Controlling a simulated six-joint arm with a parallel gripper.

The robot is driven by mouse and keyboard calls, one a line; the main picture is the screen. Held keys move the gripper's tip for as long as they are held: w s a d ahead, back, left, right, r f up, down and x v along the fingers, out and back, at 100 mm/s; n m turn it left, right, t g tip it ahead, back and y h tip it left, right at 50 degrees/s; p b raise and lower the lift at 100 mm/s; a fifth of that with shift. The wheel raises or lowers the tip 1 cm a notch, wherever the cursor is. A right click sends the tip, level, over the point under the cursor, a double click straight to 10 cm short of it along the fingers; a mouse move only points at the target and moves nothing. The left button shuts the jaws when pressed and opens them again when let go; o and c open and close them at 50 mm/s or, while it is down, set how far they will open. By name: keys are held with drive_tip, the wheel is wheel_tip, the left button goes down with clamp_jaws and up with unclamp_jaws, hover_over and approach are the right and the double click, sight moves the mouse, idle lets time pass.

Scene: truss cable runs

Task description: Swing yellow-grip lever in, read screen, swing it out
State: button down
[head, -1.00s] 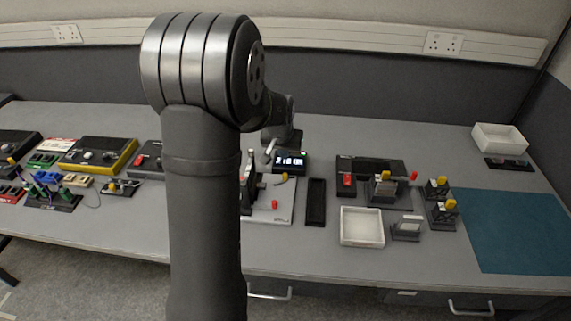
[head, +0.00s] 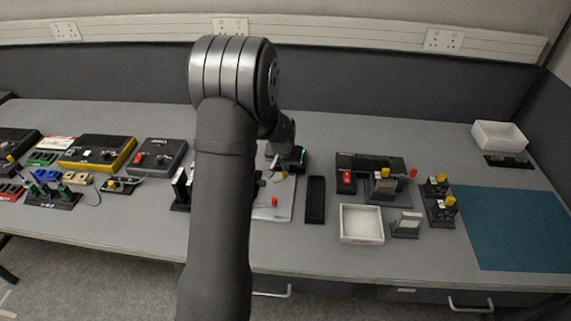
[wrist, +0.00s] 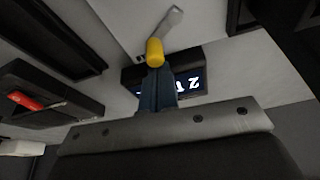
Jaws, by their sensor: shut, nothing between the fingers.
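The yellow grip (wrist: 155,50) sits on the end of a grey lever (wrist: 174,20) in the wrist view. It also shows in the head view (head: 284,175), just below my wrist, on a pale plate (head: 285,208). My gripper (wrist: 156,68) is shut and empty, its blue fingers right at the yellow grip. I cannot tell whether they touch it. The small dark screen (wrist: 190,82) lies behind the fingers. Its lit characters are upside down and partly covered, so I cannot read them in full. In the head view my arm hides the screen.
A red knob (head: 275,202) is on the same plate. To the right are a black tray (head: 315,200), a white bin (head: 361,224), and a dark unit with a red switch (head: 346,181). Several dark and yellow boxes (head: 97,152) stand left. The blue mat (head: 510,230) is clear.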

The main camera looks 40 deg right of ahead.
drive_tip(key=shift+s+m, duration=0.4)
drive_tip(key=shift+m, duration=0.6)
drive_tip(key=shift+s+m+g, duration=0.2)
drive_tip(key=shift+m+g, duration=0.2)
drive_tip(key=shift+m, duration=0.1)
drive_tip(key=shift+s+a, duration=0.25)
drive_tip(key=shift+s, duration=0.45)
drive_tip(key=shift+s+a, duration=0.75)
drive_tip(key=shift+s, duration=0.05)
drive_tip(key=shift+s+d, duration=0.1)
drive_tip(key=shift+s, duration=0.7)
